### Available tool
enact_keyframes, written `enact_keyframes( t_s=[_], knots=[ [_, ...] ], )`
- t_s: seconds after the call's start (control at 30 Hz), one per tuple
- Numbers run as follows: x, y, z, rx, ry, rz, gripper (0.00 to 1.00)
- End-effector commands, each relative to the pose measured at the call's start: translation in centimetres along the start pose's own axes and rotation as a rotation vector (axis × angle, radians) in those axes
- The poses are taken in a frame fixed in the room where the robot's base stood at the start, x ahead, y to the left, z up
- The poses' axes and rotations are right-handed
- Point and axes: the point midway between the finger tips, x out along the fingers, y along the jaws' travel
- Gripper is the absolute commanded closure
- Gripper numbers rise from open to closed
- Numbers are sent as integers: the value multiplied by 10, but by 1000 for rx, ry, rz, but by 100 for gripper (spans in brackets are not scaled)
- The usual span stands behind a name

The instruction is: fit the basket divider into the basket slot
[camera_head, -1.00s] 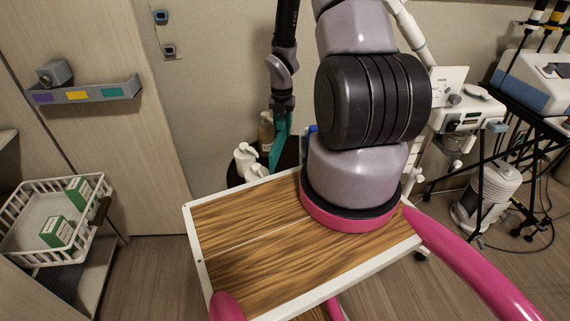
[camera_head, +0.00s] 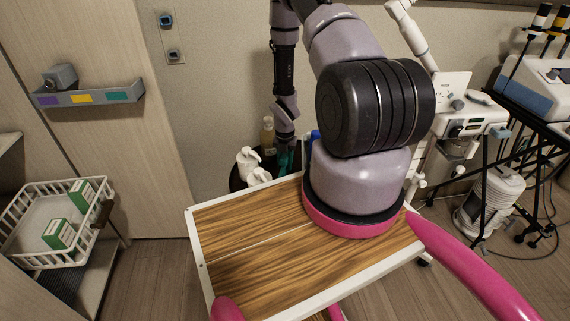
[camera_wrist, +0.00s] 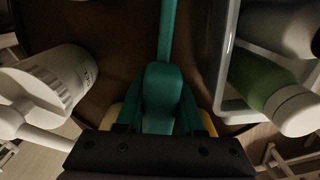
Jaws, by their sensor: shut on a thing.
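My gripper (camera_wrist: 160,110) points down over a dark round table (camera_wrist: 100,35) behind the wooden board. It is shut on a thin teal piece (camera_wrist: 168,35), which looks like the basket divider and shows nearly edge-on in the wrist view. In the head view my gripper (camera_head: 286,158) is small, and the piece's lower part is hidden behind the board. A white slatted basket (camera_head: 20,235) holds green boxes at far left.
White pump bottles (camera_wrist: 50,85) stand close left of my gripper. The wooden board (camera_head: 250,255) is bare in front. Equipment on a black stand (camera_head: 535,100) is at right.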

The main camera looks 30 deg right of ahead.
Motion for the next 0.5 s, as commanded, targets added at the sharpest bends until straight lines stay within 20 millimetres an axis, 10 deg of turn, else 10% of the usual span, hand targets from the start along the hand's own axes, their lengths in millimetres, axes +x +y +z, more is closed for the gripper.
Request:
enact_keyframes(
  t_s=[0.2,0.23,0.27,0.5],
  knots=[
    [3,0,0,1,1,0,100],
    [2,0,0,1,0,0,52],
    [2,0,0,1,0,0,40],
    [2,0,0,1,0,0,33]
  ],
)
